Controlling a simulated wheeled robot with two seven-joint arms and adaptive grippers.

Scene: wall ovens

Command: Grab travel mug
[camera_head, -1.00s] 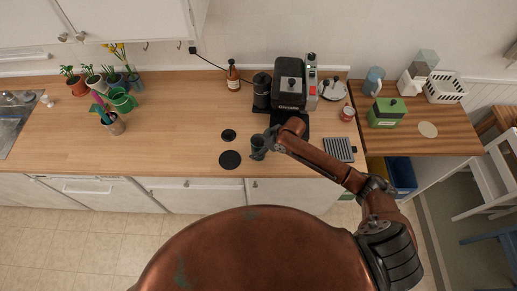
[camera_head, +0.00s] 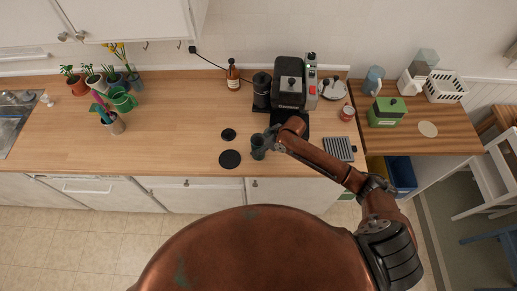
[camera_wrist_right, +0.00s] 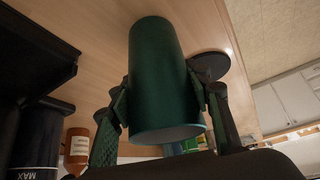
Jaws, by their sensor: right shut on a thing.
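The travel mug is a dark green cylinder (camera_wrist_right: 163,80) between the two fingers of my right gripper (camera_wrist_right: 165,105) in the right wrist view. My right gripper is shut on the mug's sides. In the head view, the mug (camera_head: 258,148) is by the counter's front edge, at the end of my right arm, and the gripper (camera_head: 266,142) partly covers it. I cannot tell whether the mug's base touches the counter. My left gripper is not in view.
Two black discs (camera_head: 230,159) lie on the wooden counter (camera_head: 180,115) left of the mug. A coffee machine (camera_head: 290,90) and a black grinder (camera_head: 262,92) stand behind it. A slotted grey tray (camera_head: 339,149) lies right. The counter's left middle is clear.

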